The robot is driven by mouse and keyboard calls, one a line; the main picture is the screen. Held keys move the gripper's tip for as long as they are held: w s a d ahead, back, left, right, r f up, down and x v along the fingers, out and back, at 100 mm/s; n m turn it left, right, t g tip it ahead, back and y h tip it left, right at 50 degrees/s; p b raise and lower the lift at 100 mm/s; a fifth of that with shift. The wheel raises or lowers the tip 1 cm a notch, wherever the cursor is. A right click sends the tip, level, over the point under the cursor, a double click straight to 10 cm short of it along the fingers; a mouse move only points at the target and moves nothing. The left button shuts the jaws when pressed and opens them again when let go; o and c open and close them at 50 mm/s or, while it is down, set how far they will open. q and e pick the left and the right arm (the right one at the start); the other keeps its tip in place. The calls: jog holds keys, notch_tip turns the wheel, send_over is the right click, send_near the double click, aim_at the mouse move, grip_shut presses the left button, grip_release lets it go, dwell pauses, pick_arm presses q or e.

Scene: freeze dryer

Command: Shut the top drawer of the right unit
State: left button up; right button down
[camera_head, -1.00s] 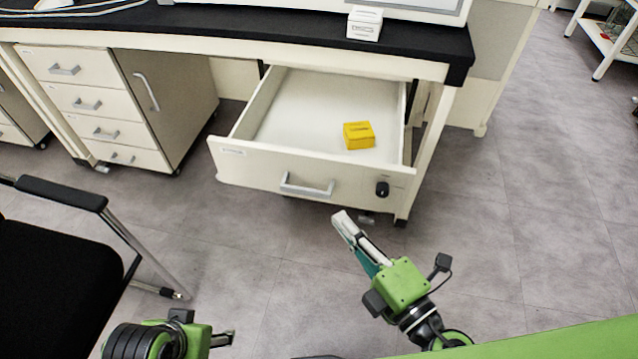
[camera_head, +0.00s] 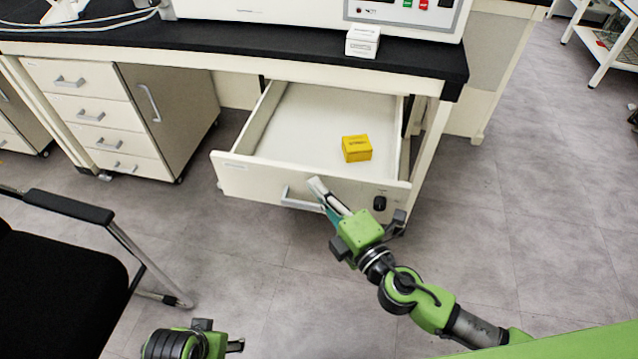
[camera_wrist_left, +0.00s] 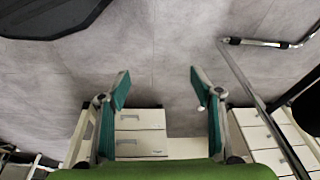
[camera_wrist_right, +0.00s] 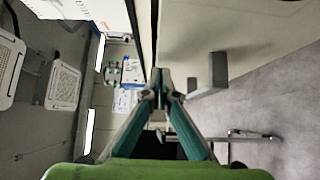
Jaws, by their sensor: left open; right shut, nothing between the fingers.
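The top drawer (camera_head: 246,177) of the right unit is pulled out under the bench. Its front panel has a grey handle (camera_head: 291,203) and a black lock at the right. A yellow box (camera_head: 356,148) lies inside the drawer. My right gripper (camera_head: 317,186) is shut and empty, its fingertips at the drawer front by the right part of the handle; contact cannot be told. In the right wrist view the shut fingertips (camera_wrist_right: 161,80) are close to the drawer panel, with a grey handle (camera_wrist_right: 212,73) beside them. My left gripper (camera_wrist_left: 158,75) is open and empty over the floor.
A black-topped bench (camera_head: 240,44) carries a white box (camera_head: 362,40) and a white machine (camera_head: 405,12). A closed drawer cabinet (camera_head: 85,100) stands at the left. A black chair (camera_head: 55,260) is at the lower left.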

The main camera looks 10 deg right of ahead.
jog(key=shift+w+d, duration=0.1)
jog(key=shift+w, duration=0.25)
